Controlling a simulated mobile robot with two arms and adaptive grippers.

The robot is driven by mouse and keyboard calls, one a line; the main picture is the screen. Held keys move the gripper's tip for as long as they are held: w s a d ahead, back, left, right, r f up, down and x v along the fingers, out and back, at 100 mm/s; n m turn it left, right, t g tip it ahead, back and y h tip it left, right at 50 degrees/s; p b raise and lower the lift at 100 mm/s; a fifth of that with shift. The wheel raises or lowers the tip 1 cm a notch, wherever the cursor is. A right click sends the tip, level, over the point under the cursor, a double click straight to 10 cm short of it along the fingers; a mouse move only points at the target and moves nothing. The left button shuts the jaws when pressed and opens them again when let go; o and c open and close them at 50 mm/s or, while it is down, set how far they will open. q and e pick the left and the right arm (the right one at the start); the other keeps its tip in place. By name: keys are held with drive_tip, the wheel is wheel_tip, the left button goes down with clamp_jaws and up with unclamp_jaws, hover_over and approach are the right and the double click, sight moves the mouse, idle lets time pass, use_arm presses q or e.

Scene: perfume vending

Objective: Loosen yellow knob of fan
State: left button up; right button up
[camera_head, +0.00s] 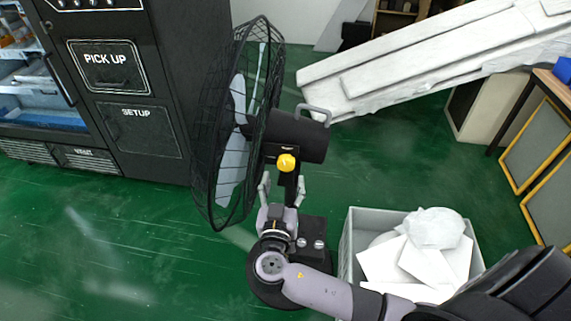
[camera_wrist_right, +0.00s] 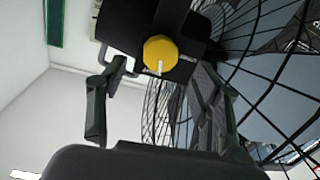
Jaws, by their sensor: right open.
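The black fan (camera_head: 305,135) stands upright on the floor, its wire cage (camera_head: 215,140) facing left in the head view. The yellow knob (camera_head: 286,162) sits on the fan's neck below the motor housing. My left gripper is not in view.
A black vending machine (camera_head: 130,110) stands at the left. A grey bin (camera_head: 348,245) with white crumpled sheets and boards is right of the fan base. A pale covered conveyor-like slab (camera_head: 420,60) lies behind right. Green floor (camera_head: 110,240) is clear at lower left.

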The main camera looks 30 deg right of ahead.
sight(286, 167)
drive_tip(key=x, duration=0.5)
drive_tip(key=shift+w+d+p, duration=0.2)
drive_tip(key=shift+w+p, duration=0.1)
drive_tip(key=shift+p, duration=0.1)
drive_tip(key=shift+c, duration=0.4)
drive_tip(key=c, duration=1.1)
